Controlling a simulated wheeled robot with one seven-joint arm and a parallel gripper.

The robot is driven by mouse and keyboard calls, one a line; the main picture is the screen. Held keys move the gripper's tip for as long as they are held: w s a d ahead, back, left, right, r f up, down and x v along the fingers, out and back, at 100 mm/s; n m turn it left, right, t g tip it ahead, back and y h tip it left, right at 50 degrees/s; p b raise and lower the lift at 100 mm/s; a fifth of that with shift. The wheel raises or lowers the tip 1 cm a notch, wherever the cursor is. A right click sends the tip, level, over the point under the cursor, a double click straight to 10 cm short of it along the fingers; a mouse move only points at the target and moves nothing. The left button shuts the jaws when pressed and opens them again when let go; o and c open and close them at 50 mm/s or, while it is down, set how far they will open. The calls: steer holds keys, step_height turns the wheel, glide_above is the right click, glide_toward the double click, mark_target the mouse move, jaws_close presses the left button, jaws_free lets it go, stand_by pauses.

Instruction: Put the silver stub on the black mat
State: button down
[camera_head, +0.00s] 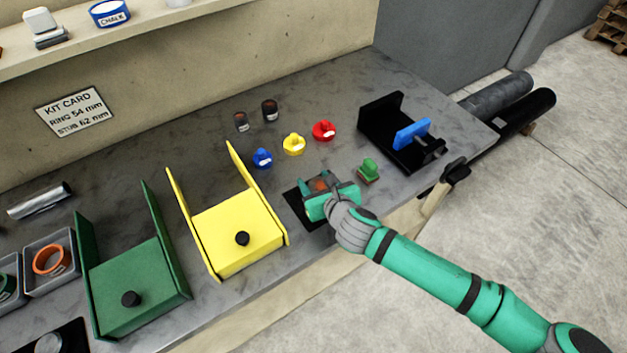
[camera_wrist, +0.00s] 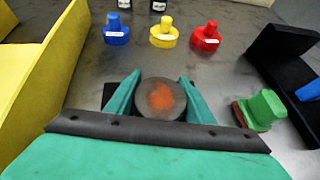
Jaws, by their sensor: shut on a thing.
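My gripper (camera_head: 322,188) is shut on the silver stub (camera_head: 318,184), a round grey piece with a rusty orange patch on its top face. In the wrist view the stub (camera_wrist: 161,99) sits upright between the two teal fingers of my gripper (camera_wrist: 158,98). The black mat (camera_head: 298,208) lies on the bench under and to the left of my gripper, mostly hidden by it. A dark corner of the mat (camera_wrist: 108,96) shows left of the fingers in the wrist view. I cannot tell whether the stub touches the mat.
A yellow tilting fixture (camera_head: 238,232) stands close left, with a green one (camera_head: 135,290) beyond. Blue (camera_head: 262,158), yellow (camera_head: 293,144) and red (camera_head: 324,130) knobbed pieces stand behind. A black vise (camera_head: 400,135) is farther right.

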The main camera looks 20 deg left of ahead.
steer(key=shift+d, duration=0.1)
steer(key=c, duration=0.8)
jaws_free()
steer(key=shift+f, duration=0.15)
steer(key=shift+c, duration=0.2)
steer(key=shift+r, duration=0.2)
steer(key=v, duration=1.2)
steer(key=shift+s, duration=0.1)
